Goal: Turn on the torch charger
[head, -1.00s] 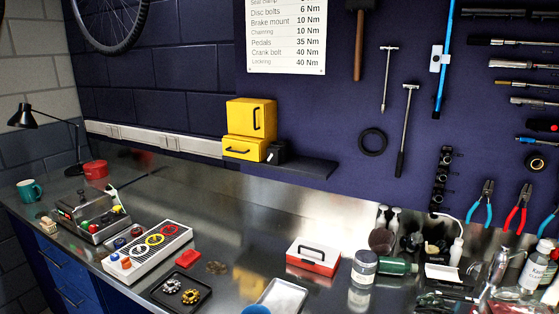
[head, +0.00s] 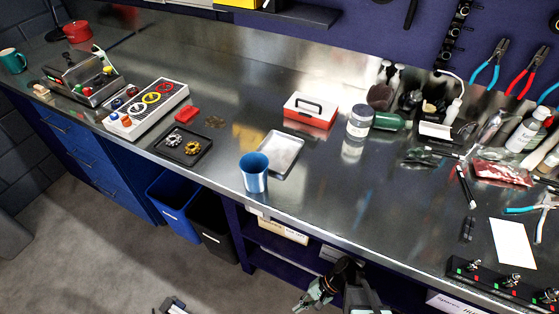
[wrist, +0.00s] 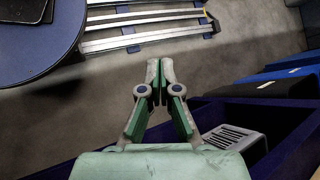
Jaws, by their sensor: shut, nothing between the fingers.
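A black strip (head: 505,283) with silver toggle switches and small red and green marks lies at the bench's front right in the head view. Its labels are too small to read, so I cannot tell which switch is the torch charger's. My gripper (head: 307,302) is low in front of the bench, below its front edge, well left of the strip. In the wrist view my gripper (wrist: 160,66) has its green and grey fingers together with nothing between them. The strip is not in the wrist view.
A blue cup (head: 254,173) stands near the bench's front edge, by a pale tray (head: 281,152). A white card (head: 513,243) lies behind the strip. Bins (head: 174,205) and shelves are under the bench. The bench middle, right of the cup, is clear.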

